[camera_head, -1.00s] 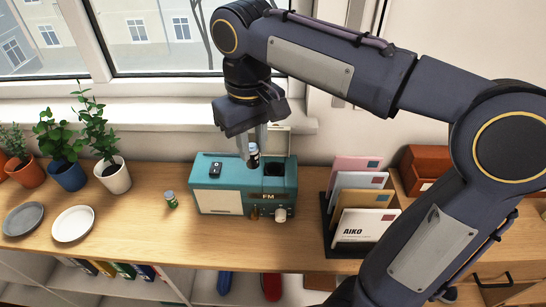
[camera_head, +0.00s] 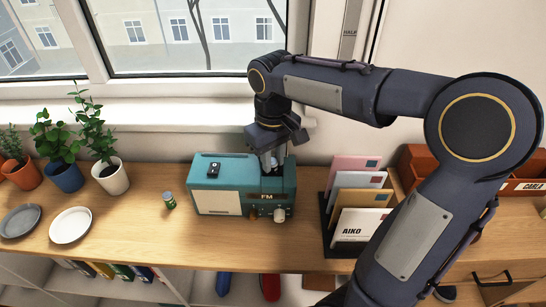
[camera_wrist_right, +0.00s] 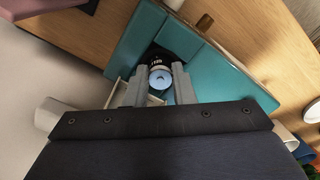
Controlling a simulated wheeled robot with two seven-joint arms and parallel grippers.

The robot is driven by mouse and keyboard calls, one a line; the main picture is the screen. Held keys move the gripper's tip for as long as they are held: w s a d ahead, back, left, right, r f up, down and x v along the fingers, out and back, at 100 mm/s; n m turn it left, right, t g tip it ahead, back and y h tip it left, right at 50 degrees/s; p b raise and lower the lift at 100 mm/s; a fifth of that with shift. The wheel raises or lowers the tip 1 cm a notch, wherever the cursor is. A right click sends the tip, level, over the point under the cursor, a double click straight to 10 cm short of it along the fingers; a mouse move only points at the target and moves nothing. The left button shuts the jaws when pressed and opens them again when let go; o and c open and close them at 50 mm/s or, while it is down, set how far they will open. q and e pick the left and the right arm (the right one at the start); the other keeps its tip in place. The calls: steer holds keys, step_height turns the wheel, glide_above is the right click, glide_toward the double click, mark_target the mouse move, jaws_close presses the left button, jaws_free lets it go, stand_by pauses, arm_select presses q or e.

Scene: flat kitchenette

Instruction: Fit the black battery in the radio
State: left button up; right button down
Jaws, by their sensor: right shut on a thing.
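The teal radio (camera_head: 225,183) stands on the wooden counter with its FM front facing me. My right gripper (camera_head: 272,165) points down over the right part of its top. In the right wrist view, this gripper (camera_wrist_right: 152,90) is shut on the black battery (camera_wrist_right: 160,60), which has white lettering and a pale blue end. The battery is at the dark opening in the radio's teal top (camera_wrist_right: 205,75); its lower end is hidden, so I cannot tell how deep it sits. A small green battery-like cylinder (camera_head: 169,201) stands left of the radio. My left gripper is out of view.
A small black object (camera_head: 213,170) lies on the radio's top left. A letter rack (camera_head: 327,225) with several envelopes stands close on the right. Plates (camera_head: 70,226) and potted plants (camera_head: 113,178) are at left. The counter before the radio is clear.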

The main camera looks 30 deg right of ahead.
mark_target(273, 162)
steer(key=shift+f, duration=0.4)
steer(key=c, duration=1.2)
jaws_free()
steer(key=shift+c, duration=0.2)
step_height(273, 162, up, 12)
steer(key=p, duration=0.1)
steer(key=s+a+f+m+t+y, duration=0.1)
steer(key=s+a+f+t+y, duration=0.1)
steer(key=s+f, duration=0.4)
steer(key=s+a+f+m+t+y, duration=0.1)
steer(key=s+a+f+m+t, duration=0.1)
steer(key=s+f, duration=0.4)
steer(key=s+t, duration=0.1)
steer(key=s, duration=0.3)
steer(key=shift+s+f+t+y, duration=0.3)
steer(key=shift+s+f+y, duration=0.05)
steer(key=shift+s+y, duration=0.05)
steer(key=shift+a, duration=0.1)
